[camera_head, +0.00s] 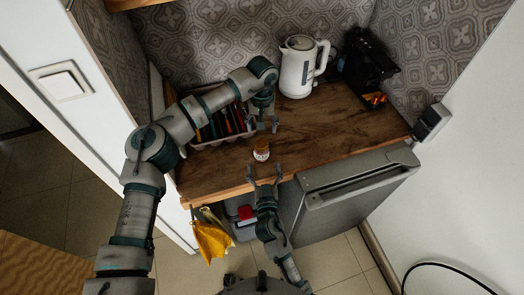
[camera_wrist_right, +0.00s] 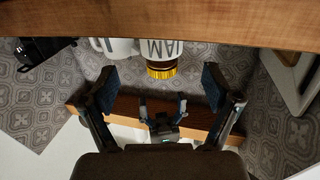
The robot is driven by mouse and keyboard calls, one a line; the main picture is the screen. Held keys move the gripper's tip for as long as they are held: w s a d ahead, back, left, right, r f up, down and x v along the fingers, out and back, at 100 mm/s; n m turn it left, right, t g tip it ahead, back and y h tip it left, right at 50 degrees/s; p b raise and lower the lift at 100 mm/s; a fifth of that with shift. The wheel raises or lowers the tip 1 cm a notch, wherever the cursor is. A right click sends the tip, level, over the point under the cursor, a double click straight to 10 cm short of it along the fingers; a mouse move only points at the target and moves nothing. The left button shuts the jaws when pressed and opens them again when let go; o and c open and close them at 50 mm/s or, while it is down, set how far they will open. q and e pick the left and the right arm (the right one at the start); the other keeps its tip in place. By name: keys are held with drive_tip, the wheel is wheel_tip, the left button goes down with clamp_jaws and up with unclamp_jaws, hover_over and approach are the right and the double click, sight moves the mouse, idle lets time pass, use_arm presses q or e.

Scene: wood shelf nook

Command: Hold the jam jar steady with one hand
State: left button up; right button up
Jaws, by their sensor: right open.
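The jam jar (camera_head: 261,153) stands upright near the counter's front edge, with a yellow-orange lid and white label. In the right wrist view the jam jar (camera_wrist_right: 161,58) appears upside down, its label reading "JAM". My right gripper (camera_head: 265,169) is open and empty just in front of the jar, near the counter edge, its fingers spread wider than the jar. Those fingers also frame the right wrist view (camera_wrist_right: 160,76); the jar lies beyond their tips. My left gripper (camera_head: 266,127) is open and empty behind and above the jar, pointing down; it also shows in the right wrist view (camera_wrist_right: 162,101).
A tray of utensils (camera_head: 220,138) sits at the counter's left, by my left forearm. A white kettle (camera_head: 298,68) and a black machine (camera_head: 366,68) stand at the back. The wooden counter (camera_head: 335,130) is clear right of the jar.

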sight(261, 142)
use_arm(q)
drive_tip(key=shift+s+a+r, duration=0.1)
drive_tip(key=shift+s+a, duration=0.05)
drive_tip(key=shift+s, duration=0.05)
use_arm(e)
drive_tip(key=w, duration=0.4)
drive_tip(key=w+a, duration=0.1)
drive_tip(key=w, duration=0.2)
drive_tip(key=shift+w+r, duration=0.1)
drive_tip(key=shift+w+d, duration=0.15)
drive_tip(key=shift+w, duration=0.3)
clamp_jaws()
use_arm(q)
drive_tip(key=m, duration=0.3)
drive_tip(key=shift+m, duration=0.4)
drive_tip(key=shift+f+m, duration=0.25)
drive_tip(key=shift+m, duration=0.05)
wheel_tip(261, 142, down, 8)
drive_tip(key=shift+r, duration=0.25)
